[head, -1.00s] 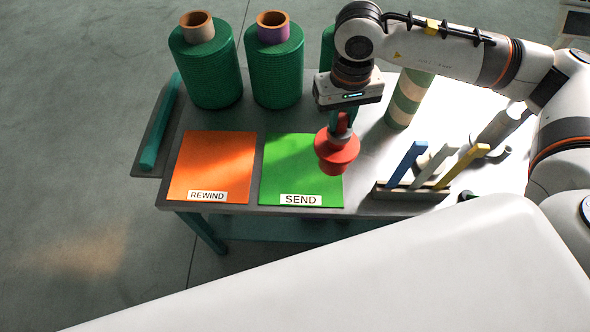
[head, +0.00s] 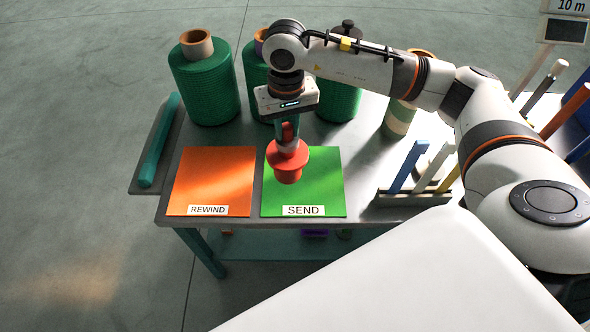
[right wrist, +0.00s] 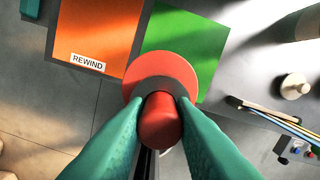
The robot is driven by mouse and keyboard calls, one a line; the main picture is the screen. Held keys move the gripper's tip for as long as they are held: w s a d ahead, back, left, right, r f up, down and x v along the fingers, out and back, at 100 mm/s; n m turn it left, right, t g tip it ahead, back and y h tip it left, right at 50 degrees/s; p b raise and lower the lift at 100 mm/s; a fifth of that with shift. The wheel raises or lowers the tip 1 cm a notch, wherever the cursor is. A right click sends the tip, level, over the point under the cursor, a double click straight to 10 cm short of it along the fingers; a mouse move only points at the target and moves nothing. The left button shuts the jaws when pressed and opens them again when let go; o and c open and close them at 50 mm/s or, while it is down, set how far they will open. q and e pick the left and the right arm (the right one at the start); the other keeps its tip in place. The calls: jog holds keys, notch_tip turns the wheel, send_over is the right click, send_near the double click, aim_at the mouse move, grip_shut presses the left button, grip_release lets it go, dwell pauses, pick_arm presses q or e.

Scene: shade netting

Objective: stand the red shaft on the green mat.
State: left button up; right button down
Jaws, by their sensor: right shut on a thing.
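The red shaft (head: 288,158) has a wide round flange and a narrower lower end. My right gripper (head: 287,141) is shut on its upper part and holds it upright over the green mat (head: 325,185), which is labelled SEND. In the right wrist view the two green fingers (right wrist: 158,125) press on both sides of the red shaft's top (right wrist: 160,122), with the flange beyond. Whether its lower end touches the mat I cannot tell. In that view the shaft hides part of the green mat (right wrist: 190,38). My left gripper is not in view.
An orange mat (head: 212,180) labelled REWIND lies left of the green mat. Green netting rolls (head: 205,85) stand along the back. A rack (head: 395,199) with coloured bars is at the right. A teal tube (head: 160,140) lies at the left edge.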

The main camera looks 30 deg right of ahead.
jog(key=shift+m, duration=0.7)
jog(key=w+d, duration=0.1)
jog(key=w+d+f+b, duration=0.1)
jog(key=w+d, duration=0.1)
jog(key=shift+w, duration=0.25)
jog(key=w+d+f+m, duration=0.2)
jog(key=d, duration=0.3)
notch_tip(320, 180, down, 10)
jog(key=p, duration=0.2)
jog(key=shift+w+d, duration=0.25)
jog(key=shift+w, duration=0.05)
jog(key=c, duration=1.2)
grip_release()
jog(key=shift+s, duration=0.15)
notch_tip(320, 180, up, 12)
jog(key=b, duration=0.3)
